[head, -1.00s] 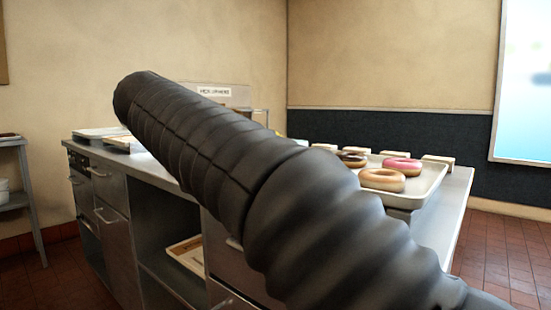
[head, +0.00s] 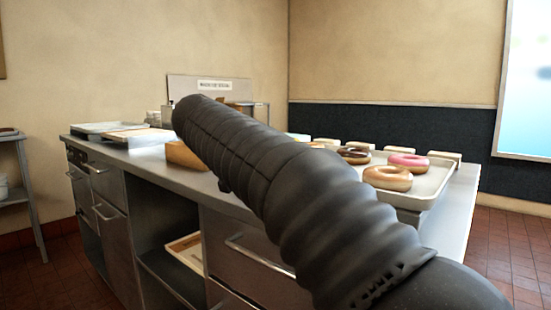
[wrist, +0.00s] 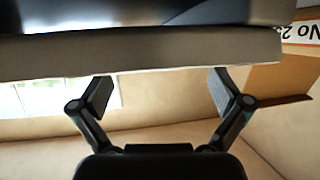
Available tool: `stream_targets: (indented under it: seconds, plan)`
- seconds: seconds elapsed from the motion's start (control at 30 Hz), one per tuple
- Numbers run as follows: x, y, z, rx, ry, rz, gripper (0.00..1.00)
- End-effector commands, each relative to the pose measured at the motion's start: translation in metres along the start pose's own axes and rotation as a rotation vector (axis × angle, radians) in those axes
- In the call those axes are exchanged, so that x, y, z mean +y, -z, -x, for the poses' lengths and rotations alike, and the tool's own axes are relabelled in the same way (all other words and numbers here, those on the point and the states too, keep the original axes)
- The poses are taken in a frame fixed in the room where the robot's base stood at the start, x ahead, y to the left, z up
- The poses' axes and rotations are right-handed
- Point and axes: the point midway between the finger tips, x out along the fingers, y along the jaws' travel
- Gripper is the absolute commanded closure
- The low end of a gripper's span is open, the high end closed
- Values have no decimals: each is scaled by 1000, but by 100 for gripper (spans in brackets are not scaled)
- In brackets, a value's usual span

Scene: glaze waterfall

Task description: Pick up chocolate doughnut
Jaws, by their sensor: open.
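No doughnut shows in the wrist view. In the head view my arm hides the gripper's end.
The metal counter (head: 140,162) runs across the middle, with trays (head: 105,128) at its left end and a wooden block (head: 183,155) near my arm. Small pale blocks (head: 396,150) stand behind the doughnut tray. Red tiled floor is clear at the right.

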Motion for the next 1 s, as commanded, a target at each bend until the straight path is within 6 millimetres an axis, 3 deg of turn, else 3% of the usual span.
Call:
stream_targets:
  seconds: [0.3,0.53,0.7,0.77,0.8,1.0]
  plan:
    - [0,1,-41,-1,-2,0,0]
    - [-1,0,-43,0,0,0,0]
    - [-1,0,-43,-1,0,0,40]
    - [-1,0,-43,-1,0,0,41]
    - [-1,0,-42,0,0,0,47]
    - [-1,1,-42,0,0,0,47]
